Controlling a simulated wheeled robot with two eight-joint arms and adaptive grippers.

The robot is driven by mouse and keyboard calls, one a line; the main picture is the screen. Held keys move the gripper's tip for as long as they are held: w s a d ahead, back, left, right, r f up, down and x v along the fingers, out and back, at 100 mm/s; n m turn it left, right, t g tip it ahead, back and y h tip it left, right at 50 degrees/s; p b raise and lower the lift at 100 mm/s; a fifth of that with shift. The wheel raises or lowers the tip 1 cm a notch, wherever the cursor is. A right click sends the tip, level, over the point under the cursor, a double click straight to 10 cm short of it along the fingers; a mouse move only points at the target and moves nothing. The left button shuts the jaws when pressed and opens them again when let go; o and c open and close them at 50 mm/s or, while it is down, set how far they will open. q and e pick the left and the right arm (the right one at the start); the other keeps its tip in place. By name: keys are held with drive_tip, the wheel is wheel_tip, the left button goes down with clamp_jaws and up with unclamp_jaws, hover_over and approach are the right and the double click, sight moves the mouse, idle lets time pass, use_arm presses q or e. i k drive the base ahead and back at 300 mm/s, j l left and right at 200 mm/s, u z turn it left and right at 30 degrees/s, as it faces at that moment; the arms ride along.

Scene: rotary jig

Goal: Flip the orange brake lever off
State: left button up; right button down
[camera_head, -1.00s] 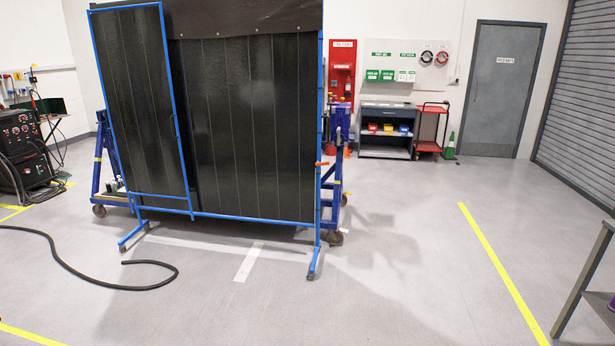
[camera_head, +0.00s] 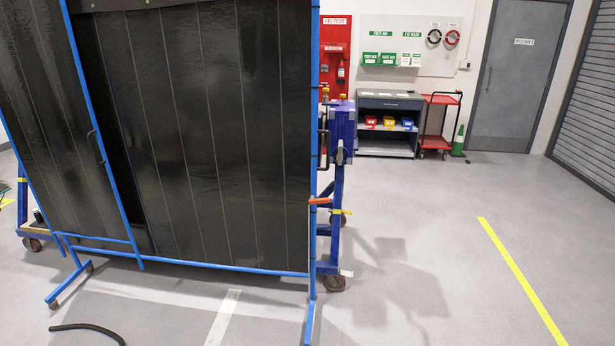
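A small orange lever (camera_head: 320,201) shows at the right edge of the dark screen, about mid-height, sticking out roughly level beside the blue post. It looks close to the blue rotary jig stand (camera_head: 338,190), but I cannot tell which part it is fixed to. Most of the jig is hidden behind the screen. Neither of my grippers is in view.
A dark welding screen (camera_head: 215,140) in a blue frame stands ahead on splayed feet. A black hose (camera_head: 88,328) lies on the floor at lower left. A red cart (camera_head: 440,120) and grey cabinet (camera_head: 388,125) stand behind. The floor to the right is clear.

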sight(313, 201)
drive_tip(key=i, duration=1.2)
drive_tip(key=u, duration=0.15)
